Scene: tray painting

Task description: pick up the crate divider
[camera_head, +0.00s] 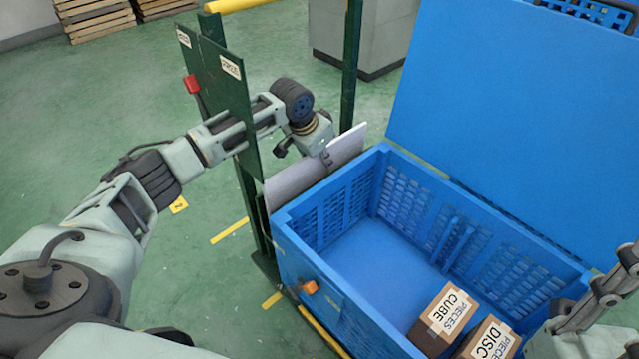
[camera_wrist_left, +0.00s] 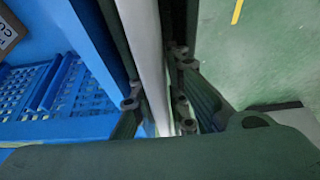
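The crate divider is a thin, light grey panel (camera_head: 290,183) standing upright just outside the far left wall of the blue crate. My left gripper (camera_head: 327,155) is at its upper edge in the head view. In the left wrist view the divider (camera_wrist_left: 150,60) runs between the two fingers of my left gripper (camera_wrist_left: 158,105), one on each side, and they look closed on it. The blue crate (camera_head: 345,290) is open, with its floor bare at the far end. My right gripper (camera_head: 600,295) shows only in part at the lower right; its opening is unclear.
A cube pieces box (camera_head: 448,312) and a disc pieces box (camera_head: 492,342) sit in the crate's near right part. A large blue panel (camera_head: 500,100) rises behind the crate. Dark green plates (camera_head: 225,95) and a post (camera_head: 350,65) stand close around my left arm.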

